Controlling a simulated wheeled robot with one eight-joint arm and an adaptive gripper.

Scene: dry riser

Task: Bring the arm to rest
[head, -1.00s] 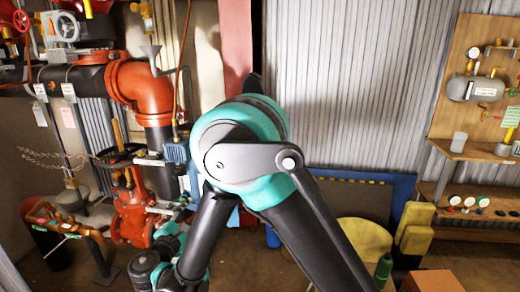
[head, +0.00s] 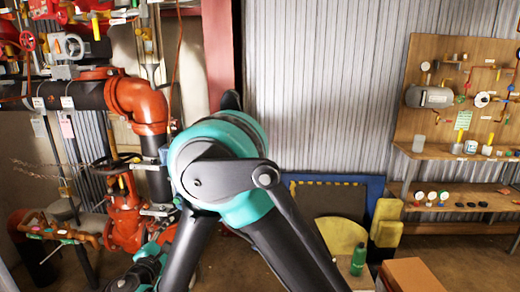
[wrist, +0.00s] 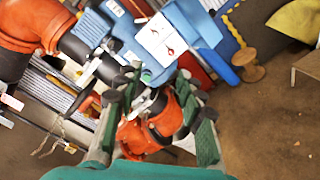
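My arm, black and teal, rises in the middle of the head view and folds down at a large elbow joint. Behind the fingers are a red-orange valve body (wrist: 150,135) and a blue box with a white label (wrist: 205,25). Whether the fingers touch anything there cannot be told.
Orange and black pipework (head: 140,100) with a red valve (head: 123,215) stands at the left. A blue-edged panel (head: 375,185), a green bottle (head: 358,260) and a cardboard box (head: 410,277) are low right. Some brown floor is bare.

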